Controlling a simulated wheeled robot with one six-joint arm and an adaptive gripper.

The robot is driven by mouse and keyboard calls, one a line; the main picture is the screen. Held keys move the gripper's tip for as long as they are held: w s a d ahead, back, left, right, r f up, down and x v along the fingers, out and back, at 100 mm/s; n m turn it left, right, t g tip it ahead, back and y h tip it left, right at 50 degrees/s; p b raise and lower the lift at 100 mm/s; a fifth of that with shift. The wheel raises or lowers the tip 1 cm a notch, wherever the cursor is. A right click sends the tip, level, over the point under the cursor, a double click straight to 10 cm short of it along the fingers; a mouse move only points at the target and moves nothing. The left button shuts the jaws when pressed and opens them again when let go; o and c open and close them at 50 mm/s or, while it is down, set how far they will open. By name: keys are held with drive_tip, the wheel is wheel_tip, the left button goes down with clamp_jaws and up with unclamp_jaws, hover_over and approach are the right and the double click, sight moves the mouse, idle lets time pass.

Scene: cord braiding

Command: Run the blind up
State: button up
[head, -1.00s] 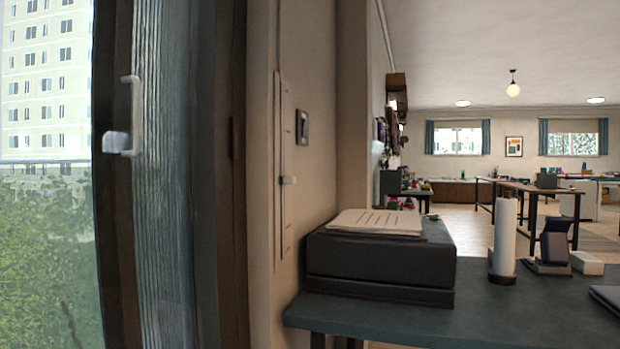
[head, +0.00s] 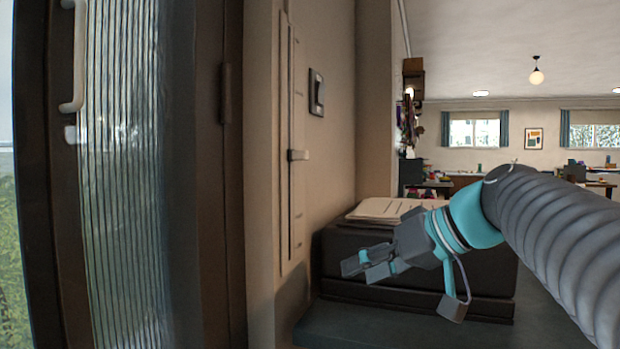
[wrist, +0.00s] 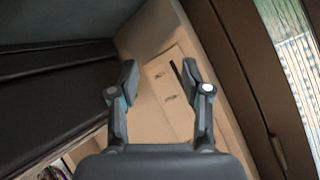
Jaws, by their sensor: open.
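A tall narrow slider panel (head: 291,215) is set upright in the wall beside the window frame. My gripper (head: 362,266) is in front of the dark box, to the right of the panel and lower than the knob. It is open and empty, its fingers pointing left toward the wall. In the wrist view the two fingers (wrist: 164,80) stand apart, with a pale wall panel (wrist: 160,68) bearing small marks behind them. I cannot make out the blind itself for certain.
A dark box (head: 335,255) with papers (head: 385,210) on it stands on a dark desk (head: 345,325) close under my gripper. A dark wall switch (head: 316,92) is right of the panel. A ribbed pane with a white handle (head: 75,60) is at left.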

drive_tip(key=w+d+r+n+y+b, duration=0.1)
drive_tip(key=w+r+n+y, duration=0.2)
drive_tip(key=w+r, duration=0.35)
drive_tip(key=n+y+b, duration=0.2)
drive_tip(key=n+y, duration=0.3)
drive_tip(key=n, duration=0.1)
approach(308, 154)
drive_tip(key=shift+g, duration=0.3)
drive_tip(key=p+x, duration=0.1)
drive_tip(key=x, duration=0.8)
drive_tip(key=shift+w+a+r, duration=0.1)
drive_tip(key=shift+w+a, duration=0.05)
drive_tip(key=shift+a, duration=0.15)
clamp_jaws()
